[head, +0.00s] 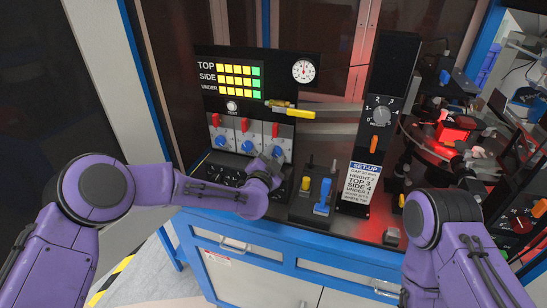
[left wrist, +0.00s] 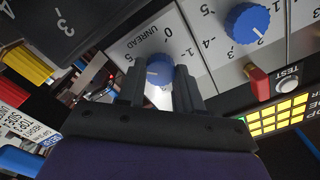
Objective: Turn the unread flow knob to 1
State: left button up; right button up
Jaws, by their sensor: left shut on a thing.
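The unread flow knob (left wrist: 159,68) is a round blue knob on a light grey panel marked UNREAD with a number scale, seen upside down in the left wrist view. My left gripper (left wrist: 160,88) has one dark finger on each side of it and is shut on it. A pale mark shows on the knob's face, but I cannot tell its exact number.
Two more blue knobs (head: 221,142) (head: 248,146) sit to the left, with red levers (head: 244,124) above. A TOP/SIDE/UNDER light panel (head: 238,80) stands above them. A joystick box (head: 310,205), a yellow-handled lever (head: 290,109) and a set-up card (head: 361,188) are to the right.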

pick_arm(q)
jog(key=n+b, duration=0.3)
jog(key=shift+f, duration=0.2)
jog(key=n+b, duration=0.4)
jog(key=n, duration=0.3)
jog(key=shift+a+b, duration=0.1)
jog(key=shift+b, duration=0.2)
jog(key=n+b, duration=0.3)
jog(key=n, duration=0.2)
jog(key=n+b, duration=0.4)
jog(key=n, duration=0.2)
jog(key=shift+n, duration=0.3)
jog(key=n+b, duration=0.4)
jog(key=n, duration=0.1)
jog(key=shift+n, duration=0.3)
jog(key=n+b, duration=0.3)
jog(key=n, duration=0.2)
jog(key=shift+f+b, duration=0.1)
jog(key=shift+b, duration=0.3)
jog(key=n+b, duration=0.5)
jog(key=n, duration=0.1)
jog(key=shift+n, duration=0.3)
jog(key=shift+n+b, duration=1.3)
jog(key=shift+n, duration=0.5)
